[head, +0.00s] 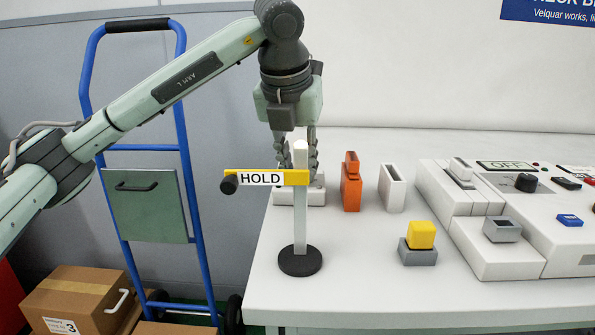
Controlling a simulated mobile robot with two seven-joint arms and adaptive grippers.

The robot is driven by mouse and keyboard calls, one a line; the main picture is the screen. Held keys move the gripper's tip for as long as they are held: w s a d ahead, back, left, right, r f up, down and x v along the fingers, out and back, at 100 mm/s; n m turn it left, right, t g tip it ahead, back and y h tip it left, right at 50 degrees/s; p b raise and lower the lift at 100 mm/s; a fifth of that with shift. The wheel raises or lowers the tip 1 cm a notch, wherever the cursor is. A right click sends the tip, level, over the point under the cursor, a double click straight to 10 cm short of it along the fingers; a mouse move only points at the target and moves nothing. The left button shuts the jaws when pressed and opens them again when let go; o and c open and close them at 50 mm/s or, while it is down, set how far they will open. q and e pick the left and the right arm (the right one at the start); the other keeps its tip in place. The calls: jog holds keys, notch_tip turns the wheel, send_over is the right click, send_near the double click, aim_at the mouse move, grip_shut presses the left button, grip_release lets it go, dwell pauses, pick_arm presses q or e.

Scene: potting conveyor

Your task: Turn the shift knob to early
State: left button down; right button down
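A black round knob (526,183) sits on the white console at the right; it may be the shift knob, but its marks are too small to read. My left gripper (299,168) points down at the left part of the table, far from the knob. Its fingers are apart, behind the white post and yellow HOLD arm (296,178). The post hides the space between the fingertips, so I cannot tell whether they hold anything. My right gripper is not in view.
A white block (316,191) lies behind the HOLD post. An orange block (351,185), a white slotted block (392,188) and a yellow block on a grey base (420,236) stand mid-table. The white console (495,263) fills the right.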

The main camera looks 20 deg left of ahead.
pick_arm(q)
jog(key=shift+n+y, duration=0.3)
jog(key=shift+n, duration=0.7)
jog(key=shift+d+r+n+y, duration=0.1)
jog(key=shift+r+n+y, duration=0.05)
jog(key=shift+n+y, duration=0.2)
jog(key=shift+n, duration=0.55)
jog(key=shift+n+y+p, duration=0.25)
jog(key=shift+n+p, duration=0.05)
jog(key=shift+p, duration=0.05)
jog(key=shift+n+g+y+p, duration=0.3)
jog(key=shift+n+g+p, duration=0.15)
jog(key=shift+n, duration=1.05)
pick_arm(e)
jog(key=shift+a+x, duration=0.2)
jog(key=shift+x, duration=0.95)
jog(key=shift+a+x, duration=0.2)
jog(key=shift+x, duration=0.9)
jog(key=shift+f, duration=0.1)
